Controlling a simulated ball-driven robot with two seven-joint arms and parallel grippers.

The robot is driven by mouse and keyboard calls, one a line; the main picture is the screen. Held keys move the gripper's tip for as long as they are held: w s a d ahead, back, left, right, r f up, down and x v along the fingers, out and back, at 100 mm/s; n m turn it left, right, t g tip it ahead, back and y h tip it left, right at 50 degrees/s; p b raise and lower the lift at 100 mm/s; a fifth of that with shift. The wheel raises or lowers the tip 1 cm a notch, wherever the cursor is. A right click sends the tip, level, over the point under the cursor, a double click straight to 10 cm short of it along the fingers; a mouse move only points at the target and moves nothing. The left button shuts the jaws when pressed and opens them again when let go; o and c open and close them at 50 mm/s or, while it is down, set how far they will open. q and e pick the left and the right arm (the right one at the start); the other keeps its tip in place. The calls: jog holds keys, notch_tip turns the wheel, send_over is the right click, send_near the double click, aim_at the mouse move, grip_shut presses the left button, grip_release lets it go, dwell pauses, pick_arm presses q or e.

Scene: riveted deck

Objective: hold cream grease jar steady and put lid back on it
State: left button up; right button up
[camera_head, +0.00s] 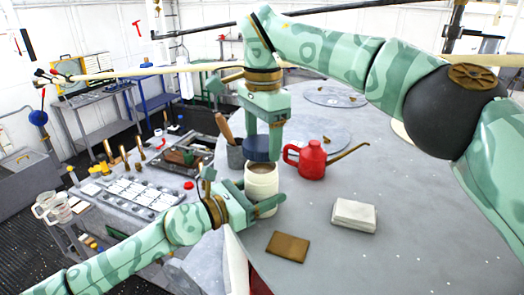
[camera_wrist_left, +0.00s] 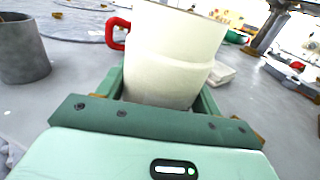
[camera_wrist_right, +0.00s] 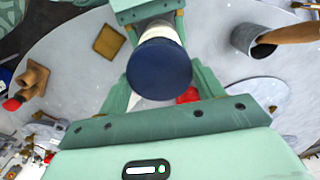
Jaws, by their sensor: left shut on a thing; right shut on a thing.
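The cream grease jar (camera_head: 261,185) stands upright near the table's left edge, its open mouth and brownish inside showing in the head view. My left gripper (camera_head: 258,202) is shut around its body; the jar (camera_wrist_left: 172,62) fills the middle of the left wrist view. The dark blue lid (camera_head: 257,149) is held in my right gripper (camera_head: 262,142), shut on it from above. The lid sits above the jar, not seated, since the jar's mouth shows below it. In the right wrist view the lid (camera_wrist_right: 160,68) covers most of the jar (camera_wrist_right: 160,28).
A red oil can (camera_head: 311,160) with a long spout stands right of the jar. A grey cup (camera_head: 236,157) with a wooden-handled tool stands behind left. A brown pad (camera_head: 288,247) and a white block (camera_head: 354,215) lie in front. The table's right side is clear.

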aim_at(262, 171)
jog(key=shift+f, duration=0.95)
jog(key=shift+f, duration=0.1)
jog(key=shift+f, duration=0.75)
jog(key=shift+f, duration=0.6)
